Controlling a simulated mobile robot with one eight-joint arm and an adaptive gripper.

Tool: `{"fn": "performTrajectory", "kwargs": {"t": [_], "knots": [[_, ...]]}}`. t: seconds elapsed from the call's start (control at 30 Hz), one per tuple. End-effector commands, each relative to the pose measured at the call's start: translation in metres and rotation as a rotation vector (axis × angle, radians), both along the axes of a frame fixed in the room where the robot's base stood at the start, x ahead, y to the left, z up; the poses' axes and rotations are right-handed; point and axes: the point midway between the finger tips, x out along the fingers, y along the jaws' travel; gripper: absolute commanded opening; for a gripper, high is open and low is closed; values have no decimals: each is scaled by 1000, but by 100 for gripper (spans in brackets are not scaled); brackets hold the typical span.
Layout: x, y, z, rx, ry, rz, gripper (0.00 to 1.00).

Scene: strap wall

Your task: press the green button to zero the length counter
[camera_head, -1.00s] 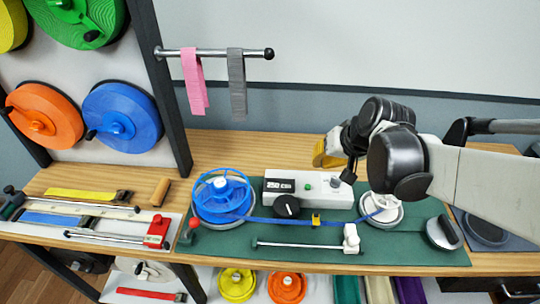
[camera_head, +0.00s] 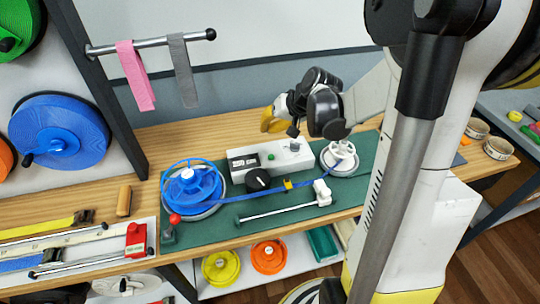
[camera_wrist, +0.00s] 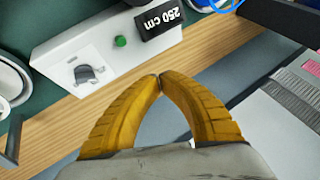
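The green button (camera_head: 270,157) sits on top of a white counter box (camera_head: 300,161), between its dark display and a grey knob (camera_head: 294,147). In the wrist view the green button (camera_wrist: 121,41) is up and left of my fingertips, and the display (camera_wrist: 160,18) reads 250 cm. My gripper (camera_wrist: 159,77) has two yellow fingers with their tips together and nothing between them. In the head view my gripper (camera_head: 267,122) is above and behind the box, apart from the button.
Pink (camera_head: 135,75) and grey strips (camera_head: 183,68) hang from a rail at the back left.

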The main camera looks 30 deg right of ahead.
Motion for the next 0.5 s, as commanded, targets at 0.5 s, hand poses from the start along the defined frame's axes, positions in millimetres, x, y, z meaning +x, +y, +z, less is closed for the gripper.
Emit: {"fn": "performTrajectory", "kwargs": {"t": [0.5], "knots": [[0, 0, -58, 0, 0, 0, 0]]}}
